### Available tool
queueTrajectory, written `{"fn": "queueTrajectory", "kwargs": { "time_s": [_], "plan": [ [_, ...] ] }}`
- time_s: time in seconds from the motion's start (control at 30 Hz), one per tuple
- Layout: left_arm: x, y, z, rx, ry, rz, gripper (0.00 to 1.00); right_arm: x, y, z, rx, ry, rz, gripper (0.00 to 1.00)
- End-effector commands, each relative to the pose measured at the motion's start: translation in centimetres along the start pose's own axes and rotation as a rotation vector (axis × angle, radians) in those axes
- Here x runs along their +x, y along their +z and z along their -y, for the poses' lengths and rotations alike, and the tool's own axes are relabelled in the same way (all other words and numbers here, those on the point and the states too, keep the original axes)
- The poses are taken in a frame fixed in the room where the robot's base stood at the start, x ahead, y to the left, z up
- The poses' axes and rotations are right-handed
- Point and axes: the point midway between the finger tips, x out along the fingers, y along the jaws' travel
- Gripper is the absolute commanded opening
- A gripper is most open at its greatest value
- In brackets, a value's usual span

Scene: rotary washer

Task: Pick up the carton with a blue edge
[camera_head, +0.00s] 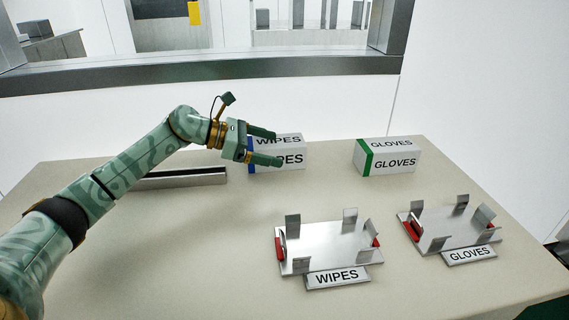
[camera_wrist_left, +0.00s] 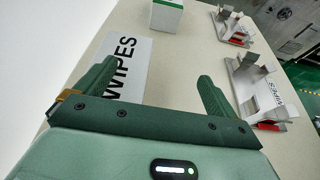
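The white carton with a blue edge (camera_head: 290,157), lettered WIPES, stands at the back of the table, left of centre. In the left wrist view, its WIPES face (camera_wrist_left: 128,66) shows beyond and between my fingers. My left gripper (camera_head: 266,147) is open, with its fingers pointing right across the front of the carton in the head view. The fingers hide part of the lettering. Whether they touch the carton I cannot tell. My right gripper is not in view.
A GLOVES carton with a green edge (camera_head: 387,157) stands to the right. Metal holders labelled WIPES (camera_head: 325,240) and GLOVES (camera_head: 452,226) sit nearer the front. A metal bar-like tray (camera_head: 185,179) lies behind my left arm. The front-left tabletop (camera_head: 190,250) is clear.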

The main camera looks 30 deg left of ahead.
Motion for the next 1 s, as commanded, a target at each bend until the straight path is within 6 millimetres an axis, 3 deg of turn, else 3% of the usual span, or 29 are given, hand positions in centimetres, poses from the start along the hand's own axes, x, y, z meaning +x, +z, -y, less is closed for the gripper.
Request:
{"fn": "queueTrajectory", "kwargs": {
  "time_s": [0.03, 0.13, 0.4, 0.47, 0.83, 1.0],
  "plan": [
    [1.2, -2.6, 0.9, -0.040, -0.029, -0.040, 0.94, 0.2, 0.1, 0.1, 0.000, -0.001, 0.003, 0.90],
    [1.2, -2.6, 0.9, -0.040, -0.029, -0.040, 0.92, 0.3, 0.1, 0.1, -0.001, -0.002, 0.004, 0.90],
    [1.2, -2.7, 0.9, -0.040, -0.030, -0.040, 0.17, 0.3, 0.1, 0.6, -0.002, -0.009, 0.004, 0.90],
    [1.2, -2.7, 0.9, -0.040, -0.030, -0.040, 0.03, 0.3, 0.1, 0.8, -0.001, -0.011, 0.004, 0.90],
    [1.1, -2.4, 0.8, -0.038, -0.029, -0.038, 0.03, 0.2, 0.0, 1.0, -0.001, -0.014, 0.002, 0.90],
    [0.5, -0.8, 0.8, -0.034, -0.027, -0.036, 0.00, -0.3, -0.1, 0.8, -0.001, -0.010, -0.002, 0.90]
  ]
}}
